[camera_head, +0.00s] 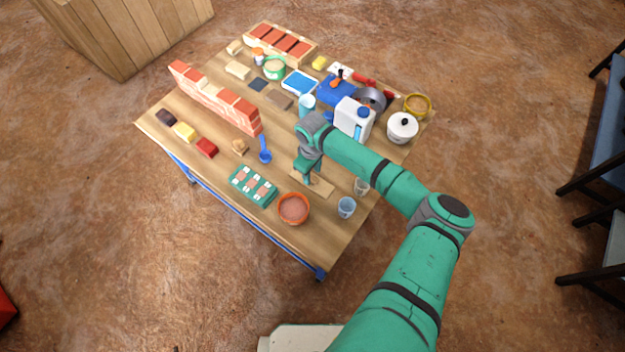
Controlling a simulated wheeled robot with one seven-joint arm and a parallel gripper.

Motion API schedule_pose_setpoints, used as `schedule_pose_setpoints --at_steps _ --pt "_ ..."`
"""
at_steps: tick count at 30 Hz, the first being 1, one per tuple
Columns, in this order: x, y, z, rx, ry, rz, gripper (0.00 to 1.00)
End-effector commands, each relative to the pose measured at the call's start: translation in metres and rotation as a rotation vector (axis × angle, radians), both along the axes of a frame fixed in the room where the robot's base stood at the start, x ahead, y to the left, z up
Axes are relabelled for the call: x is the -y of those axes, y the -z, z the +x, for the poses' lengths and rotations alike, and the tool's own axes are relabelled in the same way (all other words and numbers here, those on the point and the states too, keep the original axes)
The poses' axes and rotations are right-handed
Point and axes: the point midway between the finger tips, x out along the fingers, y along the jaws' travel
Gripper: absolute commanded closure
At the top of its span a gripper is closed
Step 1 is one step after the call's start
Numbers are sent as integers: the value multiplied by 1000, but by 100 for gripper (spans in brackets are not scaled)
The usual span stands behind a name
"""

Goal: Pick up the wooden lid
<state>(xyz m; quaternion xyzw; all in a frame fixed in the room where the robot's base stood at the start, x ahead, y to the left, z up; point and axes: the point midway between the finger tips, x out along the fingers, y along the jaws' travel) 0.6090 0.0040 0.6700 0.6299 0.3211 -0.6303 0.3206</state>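A flat, pale wooden piece (324,188) lies on the table under my gripper; it looks like the wooden lid, but I cannot be sure. My gripper (305,178) points down over its left part and hides some of it. I cannot tell whether the fingers touch the piece or whether they are open or shut. A darker flat brown piece (279,100) lies farther back on the table.
The table's front-left edge is mostly clear.

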Motion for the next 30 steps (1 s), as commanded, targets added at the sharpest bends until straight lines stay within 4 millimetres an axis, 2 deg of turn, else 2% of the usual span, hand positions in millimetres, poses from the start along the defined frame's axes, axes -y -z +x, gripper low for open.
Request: schedule_pose_setpoints --at_steps 3,6,14,19,30 --pt "0 16 0 -1 0 1 62" --pt "0 23 0 0 -1 -1 62" --pt "0 25 1 1 -2 0 62" --pt "0 25 1 1 -2 -1 100" --pt "0 23 1 1 -1 0 100"
